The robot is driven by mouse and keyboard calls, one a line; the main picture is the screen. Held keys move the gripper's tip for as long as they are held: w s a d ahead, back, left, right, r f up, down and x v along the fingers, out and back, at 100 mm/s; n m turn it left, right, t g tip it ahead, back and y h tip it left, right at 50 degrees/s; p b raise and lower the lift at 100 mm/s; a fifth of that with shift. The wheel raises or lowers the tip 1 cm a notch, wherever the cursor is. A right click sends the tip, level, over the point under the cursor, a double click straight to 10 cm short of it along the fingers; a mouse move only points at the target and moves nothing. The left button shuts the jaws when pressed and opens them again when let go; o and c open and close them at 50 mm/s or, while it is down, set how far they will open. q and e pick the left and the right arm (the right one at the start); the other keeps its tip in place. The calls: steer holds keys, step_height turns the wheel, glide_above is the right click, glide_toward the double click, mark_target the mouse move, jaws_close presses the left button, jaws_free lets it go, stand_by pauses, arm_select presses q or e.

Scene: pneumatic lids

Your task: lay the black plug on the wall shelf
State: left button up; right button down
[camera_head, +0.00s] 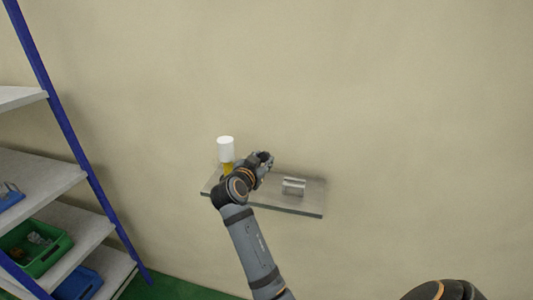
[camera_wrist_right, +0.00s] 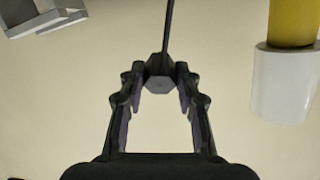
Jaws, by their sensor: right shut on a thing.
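The wall shelf (camera_head: 308,207) is a grey slab fixed to the beige wall, in the middle of the head view. My right gripper (camera_head: 264,160) is at the shelf, between the white-and-yellow object and the metal piece. In the right wrist view my right gripper (camera_wrist_right: 158,75) is shut on the black plug (camera_wrist_right: 158,86), a small faceted piece with a thin dark stem, held between the fingertips. The plug cannot be made out in the head view. Whether it touches the shelf cannot be told. My left gripper is not in view.
A white cylinder on a yellow base (camera_head: 226,150) stands at the shelf's left end. A shiny metal piece (camera_head: 293,187) sits on its right half. Bare shelf shows at the right end. A blue-posted rack (camera_head: 70,110) with a green crate (camera_head: 40,262) stands at left.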

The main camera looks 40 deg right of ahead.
steer(key=shift+s+a+r, duration=0.15)
steer(key=shift+s+r, duration=0.05)
steer(key=shift+s, duration=0.05)
steer(key=shift+s+a, duration=0.3)
steer(key=shift+a, duration=0.15)
steer(key=shift+f, duration=0.2)
steer(key=b, duration=0.3)
glide_above(262, 191)
step_height(262, 191, down, 5)
steer(key=shift+w+r, duration=0.1)
steer(key=shift+w, duration=0.05)
step_height(262, 191, down, 4)
steer(key=b, duration=0.3)
steer(key=shift+r, duration=0.1)
steer(key=shift+f+b, duration=0.35)
steer(key=shift+b, duration=0.25)
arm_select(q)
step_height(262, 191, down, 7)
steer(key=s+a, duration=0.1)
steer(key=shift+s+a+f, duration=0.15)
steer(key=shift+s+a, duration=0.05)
arm_select(e)
steer(key=shift+r, duration=0.1)
